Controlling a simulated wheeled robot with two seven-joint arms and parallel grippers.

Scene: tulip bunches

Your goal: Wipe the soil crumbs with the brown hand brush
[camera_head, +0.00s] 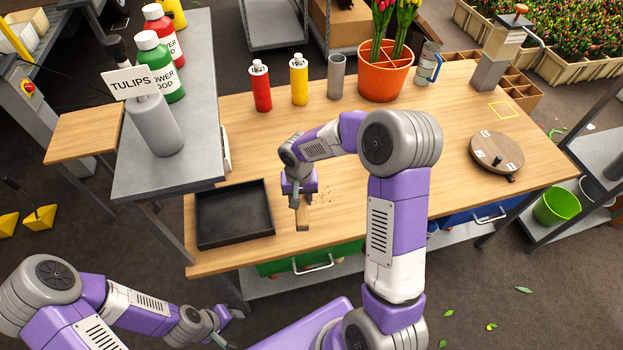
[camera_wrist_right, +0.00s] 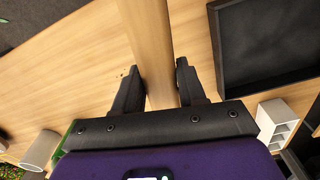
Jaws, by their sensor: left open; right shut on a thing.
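The brown hand brush (camera_head: 303,217) is held near the front edge of the wooden table, its handle between the fingers of my right gripper (camera_head: 299,202). In the right wrist view the brush (camera_wrist_right: 152,45) runs straight up from between the dark fingers (camera_wrist_right: 160,88); its bristles do not show. Soil crumbs (camera_head: 328,199) show as small dark specks on the table just right of my right gripper. A few specks (camera_wrist_right: 123,76) also show beside a finger in the right wrist view. My left gripper (camera_head: 230,318) is open and low in front of the table, away from it.
A black tray (camera_head: 272,205) lies left of the brush on the wooden table (camera_head: 240,150). Red (camera_head: 260,86) and yellow (camera_head: 299,80) bottles, a grey cup (camera_head: 336,77) and an orange tulip pot (camera_head: 386,74) stand behind. A round wooden turntable (camera_head: 508,150) is at right.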

